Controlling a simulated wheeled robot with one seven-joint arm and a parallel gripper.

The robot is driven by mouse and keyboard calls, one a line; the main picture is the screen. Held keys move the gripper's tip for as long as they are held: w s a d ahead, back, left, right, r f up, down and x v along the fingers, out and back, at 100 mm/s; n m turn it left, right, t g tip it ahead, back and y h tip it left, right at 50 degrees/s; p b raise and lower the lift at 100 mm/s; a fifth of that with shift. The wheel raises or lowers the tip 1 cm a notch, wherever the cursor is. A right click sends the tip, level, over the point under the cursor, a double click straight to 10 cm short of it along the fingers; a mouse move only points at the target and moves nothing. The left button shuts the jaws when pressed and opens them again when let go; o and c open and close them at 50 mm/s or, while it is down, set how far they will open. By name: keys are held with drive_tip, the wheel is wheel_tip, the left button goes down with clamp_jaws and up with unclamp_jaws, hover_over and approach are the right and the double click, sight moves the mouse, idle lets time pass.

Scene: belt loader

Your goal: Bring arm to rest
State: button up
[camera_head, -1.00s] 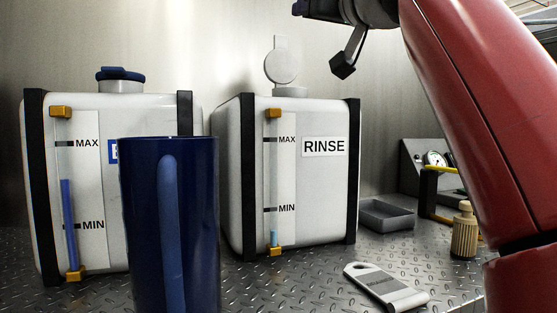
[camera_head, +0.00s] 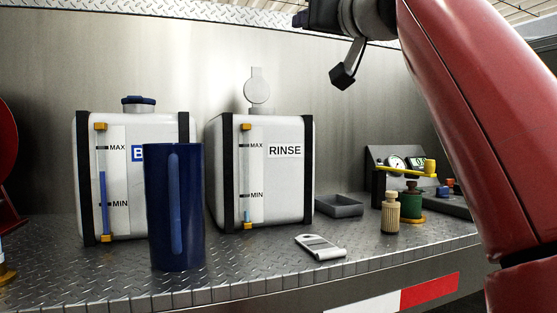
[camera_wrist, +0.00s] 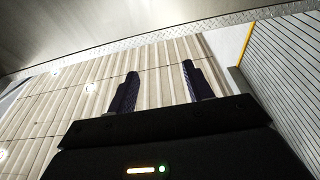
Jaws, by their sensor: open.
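My gripper (camera_wrist: 157,88) shows in the wrist view with its two dark fingers apart and nothing between them. It points at a panelled, ceiling-like surface, away from the deck. In the head view my red arm crosses the right side, raised. Part of the dark wrist end shows at the top, well above the deck; the fingers cannot be made out there.
A blue pitcher (camera_head: 193,210) stands on the diamond-plate deck (camera_head: 260,262) before a white tank (camera_head: 123,175). The RINSE tank (camera_head: 285,185) has its lid raised. A grey tray (camera_head: 339,206), a flat grey tag (camera_head: 320,247), a tan knobbed piece (camera_head: 390,212) and a gauge panel (camera_head: 398,162) stand right.

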drive_tip(key=s+d+f+m+g+h, duration=0.1)
drive_tip(key=d+f+g+h, duration=0.15)
drive_tip(key=f, duration=1.15)
drive_tip(key=s+d+f+m+g+h, duration=0.15)
drive_tip(key=f+g, duration=0.25)
drive_tip(key=f, duration=1.1)
drive_tip(key=s+d+f+g+h, duration=0.1)
drive_tip(key=s+f, duration=0.4)
drive_tip(key=f, duration=0.6)
drive_tip(key=s+d+f+m+g+h, duration=0.1)
drive_tip(key=s+f+g, duration=0.3)
drive_tip(key=f, duration=0.7)
drive_tip(key=s+d+f+g+h, duration=0.1)
drive_tip(key=s+d+f+g, duration=0.1)
drive_tip(key=s+f, duration=0.5)
wheel_tip(320, 180, down, 5)
drive_tip(key=shift+s+d+f+g, duration=0.1)
drive_tip(key=shift+s+d+g, duration=0.1)
drive_tip(key=shift+s+g, duration=0.15)
drive_tip(key=shift+m, duration=0.25)
